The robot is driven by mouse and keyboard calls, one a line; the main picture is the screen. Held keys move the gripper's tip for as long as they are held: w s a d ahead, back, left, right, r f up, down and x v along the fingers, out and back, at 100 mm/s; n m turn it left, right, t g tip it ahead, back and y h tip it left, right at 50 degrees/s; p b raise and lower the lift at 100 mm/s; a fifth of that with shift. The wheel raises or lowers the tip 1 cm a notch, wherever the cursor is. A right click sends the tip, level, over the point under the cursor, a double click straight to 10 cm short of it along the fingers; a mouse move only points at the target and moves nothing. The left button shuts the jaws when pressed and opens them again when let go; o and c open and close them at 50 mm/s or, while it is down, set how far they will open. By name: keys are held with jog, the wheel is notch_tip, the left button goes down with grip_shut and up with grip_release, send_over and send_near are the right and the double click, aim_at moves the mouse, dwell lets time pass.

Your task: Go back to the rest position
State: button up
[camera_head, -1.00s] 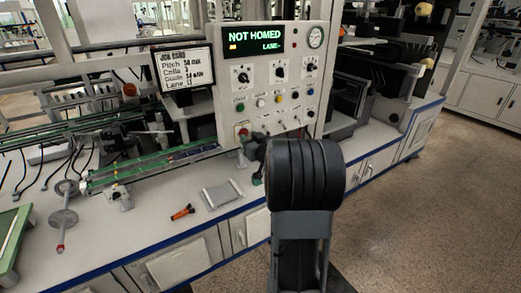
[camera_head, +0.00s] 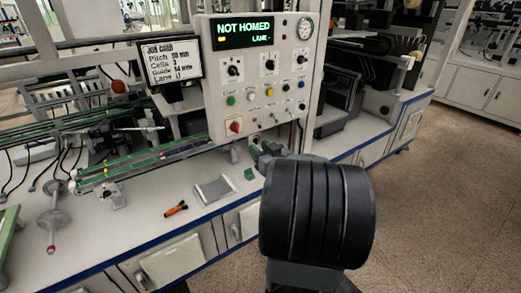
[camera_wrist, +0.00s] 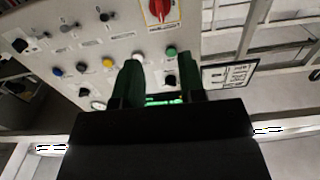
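The control panel (camera_head: 262,75) stands upright on the bench, its green display (camera_head: 243,30) reading "NOT HOMED". My gripper (camera_head: 262,152) is mostly hidden behind my black arm in the head view, close to the panel's lower edge. In the wrist view, my gripper (camera_wrist: 160,88) shows two dark fingers standing apart with nothing between them. The panel face (camera_wrist: 115,40) appears upside down beyond the fingers, with a red knob (camera_wrist: 160,10), a green button (camera_wrist: 171,51) and a yellow button (camera_wrist: 107,62).
A job card (camera_head: 170,62) stands left of the panel. On the bench lie a grey plate (camera_head: 213,190), an orange-and-black tool (camera_head: 176,209) and a spindle with discs (camera_head: 53,218). Green rails (camera_head: 130,168) run along the left. Open floor (camera_head: 430,200) is at the right.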

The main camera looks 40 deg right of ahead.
dwell(0.4)
jog(key=s+d+f+m+g+h, duration=0.3)
jog(key=s+d+f+g+h, duration=0.25)
jog(key=f+g, duration=0.2)
jog(key=s+a+f+g+y+p, duration=0.1)
jog(key=s+a+g+y, duration=0.1)
jog(key=a+g, duration=0.25)
jog(key=s+a+r+n+y+p, duration=0.1)
jog(key=a+r+y, duration=0.1)
jog(key=a, duration=0.6)
jog(key=s+a+r+n+g+y+p, duration=0.1)
jog(key=a+r+n+y, duration=0.1)
jog(key=a, duration=0.7)
jog(key=s+a+r+n+g+y+p, duration=0.1)
jog(key=a+r+n+y+p, duration=0.1)
jog(key=a, duration=0.7)
jog(key=shift+s+a+r, duration=0.25)
jog(key=shift+s, duration=0.05)
jog(key=shift+d, duration=0.1)
